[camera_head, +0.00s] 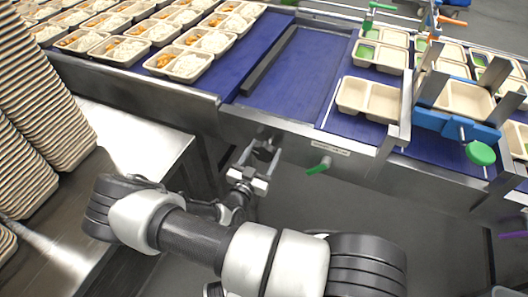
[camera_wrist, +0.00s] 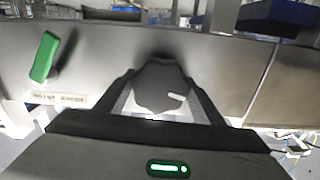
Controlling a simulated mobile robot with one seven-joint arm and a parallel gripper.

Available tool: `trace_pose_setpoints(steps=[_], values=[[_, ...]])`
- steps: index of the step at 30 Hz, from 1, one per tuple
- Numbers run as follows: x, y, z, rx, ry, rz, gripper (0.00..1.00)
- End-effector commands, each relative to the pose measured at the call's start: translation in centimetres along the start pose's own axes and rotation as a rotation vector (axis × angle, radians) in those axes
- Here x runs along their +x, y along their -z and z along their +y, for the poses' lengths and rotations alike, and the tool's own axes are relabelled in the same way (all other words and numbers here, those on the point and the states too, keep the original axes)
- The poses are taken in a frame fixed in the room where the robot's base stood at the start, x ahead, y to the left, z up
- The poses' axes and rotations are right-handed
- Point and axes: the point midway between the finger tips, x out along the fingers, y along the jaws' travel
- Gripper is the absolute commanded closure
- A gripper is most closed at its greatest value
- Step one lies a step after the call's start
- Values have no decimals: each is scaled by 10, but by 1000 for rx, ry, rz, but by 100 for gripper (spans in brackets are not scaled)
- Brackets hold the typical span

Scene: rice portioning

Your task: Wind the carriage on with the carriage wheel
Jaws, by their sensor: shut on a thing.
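The carriage wheel is a dark grey, lobed knob with a white mark on its face (camera_wrist: 160,88), on the steel front of the conveyor in the wrist view. In the head view it is small and partly hidden at the conveyor front (camera_head: 264,144). My gripper (camera_head: 260,158) is at the wheel, with one finger on each side of it, shut on it. In the wrist view the fingers (camera_wrist: 161,80) flank the knob. I cannot tell for sure which part is the carriage; a blue bracket with steel plates (camera_head: 428,119) spans the right belt.
A green lever (camera_head: 319,166) and a label plate (camera_head: 330,148) are right of the wheel. Filled trays (camera_head: 187,65) stand on the left belt, emptier trays (camera_head: 369,98) on the right. The blue bed (camera_head: 290,75) between is bare. Stacked trays (camera_head: 40,110) stand far left.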

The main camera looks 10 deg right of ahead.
Motion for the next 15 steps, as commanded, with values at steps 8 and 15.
trace_pose_setpoints(steps=[8,15], values=[[-1,-1,1,-171,-2,-2,61],[0,0,1,-243,-1,-1,61]])
